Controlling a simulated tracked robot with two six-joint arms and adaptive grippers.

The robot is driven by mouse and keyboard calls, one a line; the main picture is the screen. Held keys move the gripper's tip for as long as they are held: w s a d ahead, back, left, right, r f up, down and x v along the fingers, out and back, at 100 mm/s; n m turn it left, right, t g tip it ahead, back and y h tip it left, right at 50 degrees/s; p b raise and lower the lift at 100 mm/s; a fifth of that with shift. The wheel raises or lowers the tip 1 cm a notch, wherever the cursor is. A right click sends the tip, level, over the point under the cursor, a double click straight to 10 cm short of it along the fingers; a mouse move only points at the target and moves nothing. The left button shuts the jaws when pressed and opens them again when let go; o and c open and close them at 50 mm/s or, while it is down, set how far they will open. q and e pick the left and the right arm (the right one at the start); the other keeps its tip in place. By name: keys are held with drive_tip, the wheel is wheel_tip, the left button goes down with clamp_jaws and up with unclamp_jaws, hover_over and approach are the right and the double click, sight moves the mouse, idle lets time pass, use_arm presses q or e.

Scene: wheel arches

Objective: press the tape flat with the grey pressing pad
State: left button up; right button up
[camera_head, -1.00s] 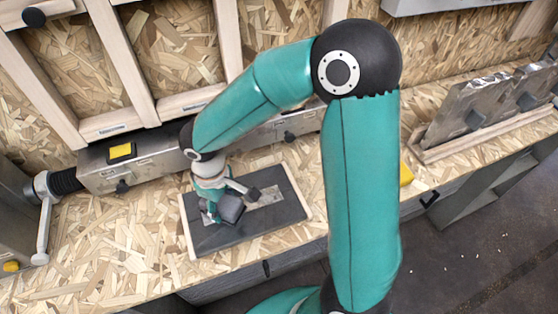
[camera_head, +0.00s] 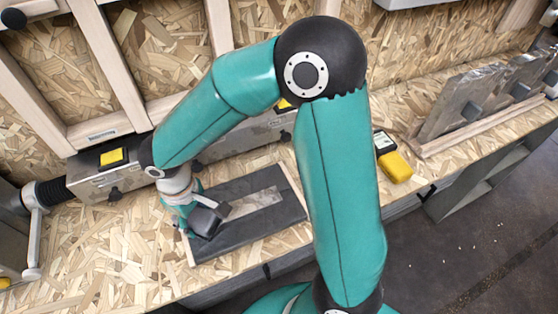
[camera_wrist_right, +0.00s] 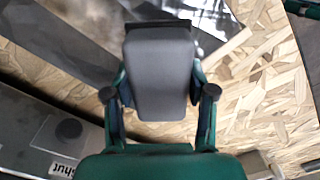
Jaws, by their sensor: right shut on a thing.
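My right gripper (camera_head: 196,207) is shut on the grey pressing pad (camera_head: 206,220), at the left end of the dark board (camera_head: 262,222). The pad also shows upright between the fingers in the right wrist view (camera_wrist_right: 160,72). The gripper and pad hide the tape's left end. I cannot tell whether the pad touches the tape. My left gripper is not in view.
A long grey metal fixture (camera_head: 120,178) with a yellow label stands behind the board. A yellow device (camera_head: 394,165) lies right of my arm. Metal panels (camera_head: 462,100) stand in a wooden rack at the right. Bare chipboard bench (camera_head: 120,245) lies at front left.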

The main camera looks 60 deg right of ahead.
drive_tip(key=shift+r+p, duration=0.1)
drive_tip(key=shift+p, duration=0.2)
drive_tip(key=shift+r, duration=0.95)
drive_tip(key=shift+s+r+p, duration=0.1)
drive_tip(key=shift+r+p, duration=0.1)
drive_tip(key=shift+p, duration=0.15)
drive_tip(key=shift+r+p, duration=0.6)
drive_tip(key=shift+r, duration=0.15)
drive_tip(key=shift+r+p, duration=1.5)
drive_tip(key=shift+r, duration=0.5)
drive_tip(key=shift+d+f, duration=0.1)
